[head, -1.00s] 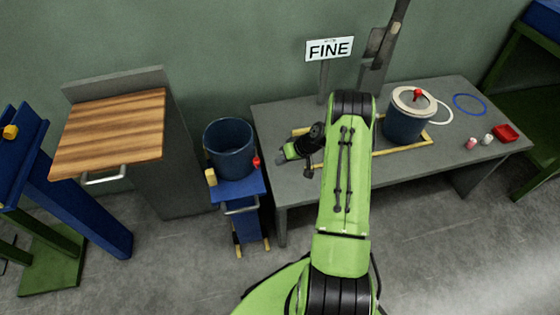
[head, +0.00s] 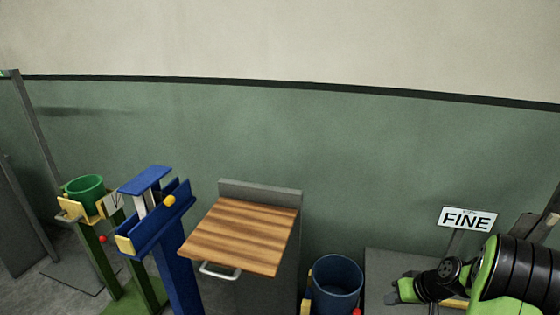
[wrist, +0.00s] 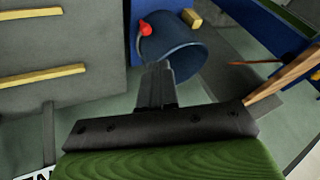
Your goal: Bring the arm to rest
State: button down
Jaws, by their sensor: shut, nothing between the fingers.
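My green and black arm reaches in from the lower right of the head view. My gripper (head: 392,292) points left there, in front of the grey table and to the right of the dark blue bucket (head: 336,284). In the wrist view my gripper (wrist: 154,66) is shut and empty. Its fingertips overlap the bucket (wrist: 178,48) in the picture; I cannot tell the gap between them.
A wood-topped cabinet (head: 240,236) stands left of the bucket. Blue and green stands with a green bucket (head: 84,190) are farther left. The grey table (head: 390,262) carries the FINE sign (head: 467,219). Yellow strips (wrist: 40,75) lie on the table.

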jog(key=s+a+r+h+p, duration=0.1)
jog(key=s+a+r+p, duration=0.2)
jog(key=r, duration=0.4)
jog(key=s+a+r+n+h, duration=0.1)
jog(key=s+a+r, duration=0.2)
jog(key=a+r, duration=0.4)
jog(key=s+a+r+h+p, duration=0.1)
jog(key=s+a+r+p, duration=0.15)
jog(key=r, duration=0.55)
jog(key=s+a+r+p, duration=0.1)
jog(key=s+a+r, duration=0.1)
jog(key=s, duration=0.6)
jog(key=s+a+r+p, duration=0.1)
jog(key=s+a+r, duration=0.1)
jog(key=s+r, duration=0.3)
jog(key=s, duration=0.2)
jog(key=shift+s+a+m+t+h+p, duration=0.3)
jog(key=shift+s+a+h, duration=0.05)
jog(key=shift+s+h, duration=0.05)
